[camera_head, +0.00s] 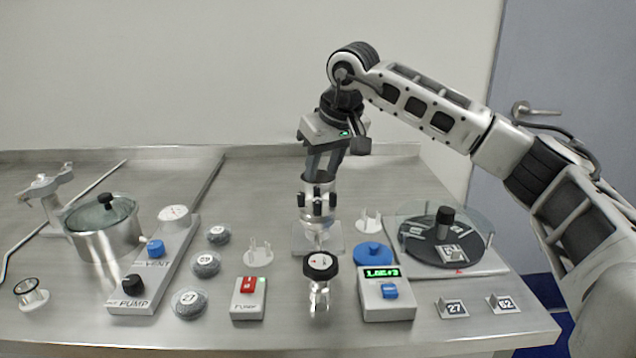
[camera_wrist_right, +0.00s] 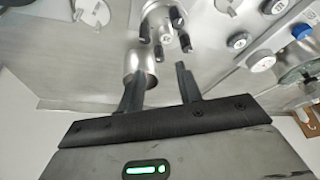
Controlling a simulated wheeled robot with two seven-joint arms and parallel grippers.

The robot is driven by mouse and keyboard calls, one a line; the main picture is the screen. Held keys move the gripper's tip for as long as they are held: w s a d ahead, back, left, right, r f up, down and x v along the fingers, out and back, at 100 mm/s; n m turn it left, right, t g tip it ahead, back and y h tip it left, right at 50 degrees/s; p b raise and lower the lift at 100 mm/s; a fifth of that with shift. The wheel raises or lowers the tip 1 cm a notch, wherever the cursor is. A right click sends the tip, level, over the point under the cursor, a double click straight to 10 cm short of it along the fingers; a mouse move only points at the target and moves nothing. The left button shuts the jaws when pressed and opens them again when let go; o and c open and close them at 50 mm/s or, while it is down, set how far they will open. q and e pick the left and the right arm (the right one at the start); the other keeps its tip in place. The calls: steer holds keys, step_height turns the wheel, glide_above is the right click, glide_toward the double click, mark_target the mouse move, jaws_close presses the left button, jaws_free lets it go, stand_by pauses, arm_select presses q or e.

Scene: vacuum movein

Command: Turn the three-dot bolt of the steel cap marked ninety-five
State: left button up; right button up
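A steel cap with several black bolts (camera_head: 310,206) stands upright on a square plate at the middle of the bench. It also shows in the right wrist view (camera_wrist_right: 155,20), beyond my fingertips, with a small marking too blurred to read. I cannot make out dots on the bolts. My right gripper (camera_head: 322,174) points down just above the cap. In the wrist view my right gripper (camera_wrist_right: 160,70) has its fingers apart with nothing clamped between them. A plain steel cylinder (camera_wrist_right: 140,64) shows behind the left-hand finger. My left gripper is out of view.
A turntable (camera_head: 420,246) is at right. A pot (camera_head: 104,240) and a vent-pump panel (camera_head: 176,254) are at left. The back of the bench is clear.

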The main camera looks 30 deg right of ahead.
mark_target(316, 186)
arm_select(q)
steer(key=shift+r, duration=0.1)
arm_select(e)
steer(key=shift+x, duration=2.25)
steer(key=shift+r, duration=0.1)
steer(key=shift+c, duration=0.3)
jaws_close()
